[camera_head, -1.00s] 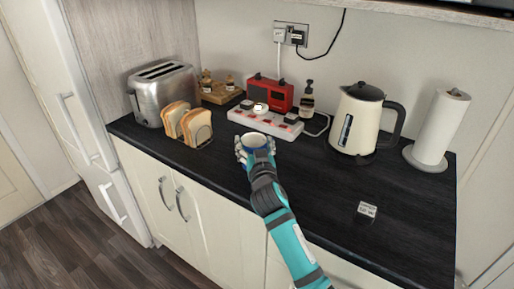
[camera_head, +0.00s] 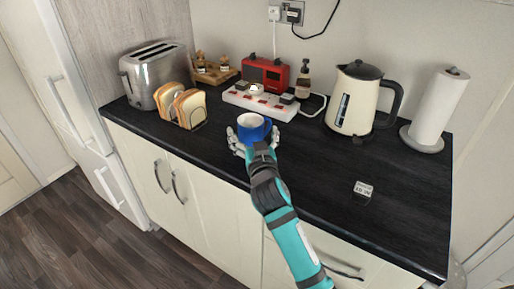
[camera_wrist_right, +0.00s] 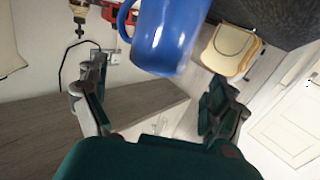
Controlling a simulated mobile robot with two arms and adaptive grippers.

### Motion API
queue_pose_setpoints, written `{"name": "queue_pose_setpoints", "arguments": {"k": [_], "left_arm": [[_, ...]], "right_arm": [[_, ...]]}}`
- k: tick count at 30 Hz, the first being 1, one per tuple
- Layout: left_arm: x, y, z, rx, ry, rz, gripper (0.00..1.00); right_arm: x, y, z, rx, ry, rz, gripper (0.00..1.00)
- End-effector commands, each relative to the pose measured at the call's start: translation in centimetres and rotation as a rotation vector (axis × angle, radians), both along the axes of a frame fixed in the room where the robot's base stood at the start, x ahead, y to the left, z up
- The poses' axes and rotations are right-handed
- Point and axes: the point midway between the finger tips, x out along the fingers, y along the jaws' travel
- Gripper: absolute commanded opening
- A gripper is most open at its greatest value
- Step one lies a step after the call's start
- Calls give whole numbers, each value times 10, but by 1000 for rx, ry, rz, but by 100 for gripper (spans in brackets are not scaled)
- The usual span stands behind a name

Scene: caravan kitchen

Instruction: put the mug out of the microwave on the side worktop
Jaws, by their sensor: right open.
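The blue mug (camera_head: 252,128) with a white inside stands upright on the black side worktop (camera_head: 310,165), near its front edge. Its handle points right in the head view. In the right wrist view the mug (camera_wrist_right: 168,38) shows large at the top, with its handle to the left. My right gripper (camera_head: 253,140) is open, its fingers spread at the near side of the mug. In the wrist view the fingers (camera_wrist_right: 158,85) are wide apart with nothing between them, and the mug lies past them. My left gripper and the microwave are not in view.
Behind the mug are a white and red power strip (camera_head: 260,104) and a red radio (camera_head: 265,73). Bread in a rack (camera_head: 182,105) and a toaster (camera_head: 155,75) stand left. A kettle (camera_head: 352,105), paper roll (camera_head: 436,110) and small white-faced block (camera_head: 363,189) are right.

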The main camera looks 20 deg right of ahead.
Motion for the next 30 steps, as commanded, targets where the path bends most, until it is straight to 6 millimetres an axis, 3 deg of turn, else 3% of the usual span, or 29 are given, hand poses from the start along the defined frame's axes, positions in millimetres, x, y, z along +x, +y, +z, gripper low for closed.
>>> {"name": "queue_pose_setpoints", "arguments": {"k": [6, 12, 30], "left_arm": [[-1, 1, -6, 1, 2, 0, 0], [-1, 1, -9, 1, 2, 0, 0], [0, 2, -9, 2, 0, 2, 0]], "right_arm": [[-46, 7, -1, 3, 1, 0, 96], [-69, 11, -1, 1, 1, -1, 96], [-73, 11, 0, 0, 0, -1, 96]]}}
